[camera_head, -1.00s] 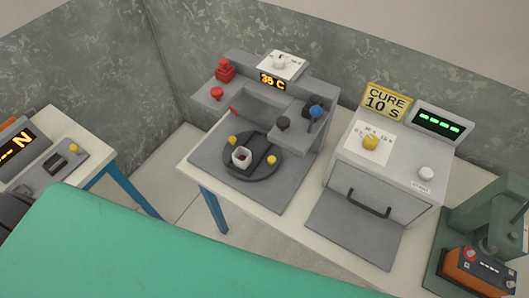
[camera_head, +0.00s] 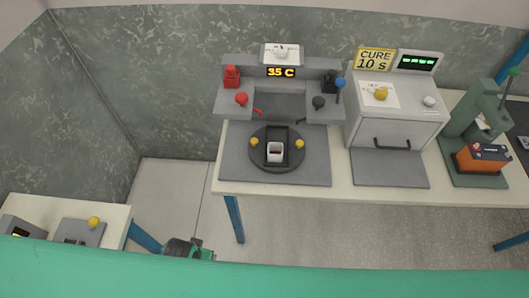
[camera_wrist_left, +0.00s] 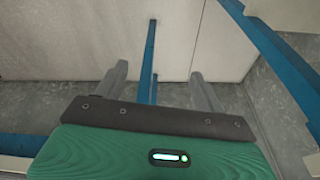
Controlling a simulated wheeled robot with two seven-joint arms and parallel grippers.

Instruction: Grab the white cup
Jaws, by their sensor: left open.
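The white cup (camera_head: 275,153) is small and square with something dark inside. It stands upright on the dark round plate (camera_head: 262,163) of the middle station, between two yellow knobs. My left gripper (camera_head: 184,247) shows at the bottom left of the head view, below and left of the station's table and well apart from the cup. In the left wrist view my left gripper (camera_wrist_left: 160,82) is open, with nothing between its fingers; the cup is not seen there. My right gripper is not in view.
The station has red knobs (camera_head: 241,99) and a "35 C" display above the plate. A grey cure box (camera_head: 395,123) and a green press (camera_head: 466,135) stand to the right on the pale table (camera_head: 340,190). A lower table (camera_head: 117,222) is at left; open floor lies between.

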